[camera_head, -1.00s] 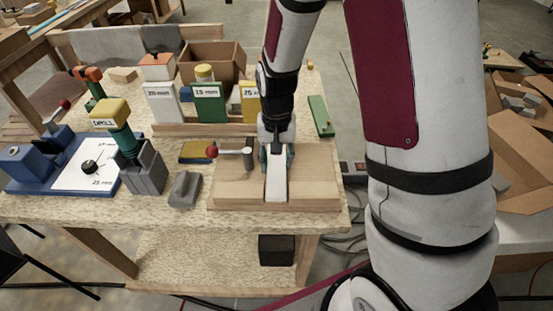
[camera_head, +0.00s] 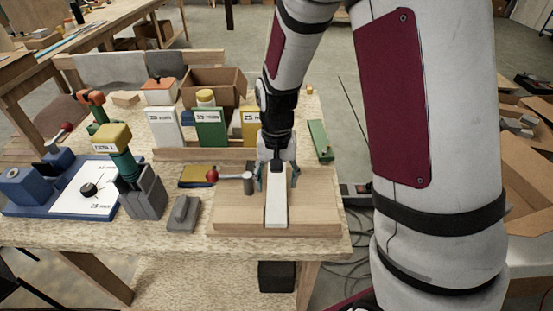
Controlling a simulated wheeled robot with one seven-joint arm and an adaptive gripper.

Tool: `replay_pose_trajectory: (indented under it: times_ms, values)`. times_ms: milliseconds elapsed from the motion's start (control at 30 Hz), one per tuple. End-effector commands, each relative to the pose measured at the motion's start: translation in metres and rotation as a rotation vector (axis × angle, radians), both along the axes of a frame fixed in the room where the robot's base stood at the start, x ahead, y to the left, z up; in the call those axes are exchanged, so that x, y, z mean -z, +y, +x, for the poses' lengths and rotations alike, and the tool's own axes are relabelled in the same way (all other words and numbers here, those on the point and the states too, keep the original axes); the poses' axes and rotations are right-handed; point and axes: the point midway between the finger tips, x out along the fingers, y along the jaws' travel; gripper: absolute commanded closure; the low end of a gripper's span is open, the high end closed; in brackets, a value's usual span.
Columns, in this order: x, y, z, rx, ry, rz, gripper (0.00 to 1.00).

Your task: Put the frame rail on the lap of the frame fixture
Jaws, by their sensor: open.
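The frame fixture (camera_head: 314,214) is a light wooden board near the front right of the workbench. The frame rail (camera_head: 276,208) is a pale white bar lying on the fixture, pointing toward the bench's front edge. Its far end runs under my gripper. My gripper (camera_head: 278,183) points down over the far end of the rail, with its fingers open and spread to either side of it. A toggle clamp with a red knob (camera_head: 212,176) stands on the fixture, left of the rail. I cannot make out the lap under the rail.
A grey block (camera_head: 184,214) and a drill in a grey holder (camera_head: 143,192) stand to the left. A rack with white, green and yellow panels (camera_head: 210,129) is behind. A green bar (camera_head: 320,140) lies at the back right.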

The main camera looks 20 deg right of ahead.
Motion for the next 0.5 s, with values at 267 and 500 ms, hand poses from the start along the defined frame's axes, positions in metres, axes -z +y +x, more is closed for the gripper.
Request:
replay_pose_trajectory:
  times_ms: [267,500]
  values:
    - [-0.06,0.0,0.002,0.0,-0.005,0.0,0.39]
    - [-0.091,0.0,0.001,-0.001,-0.001,0.0,0.39]
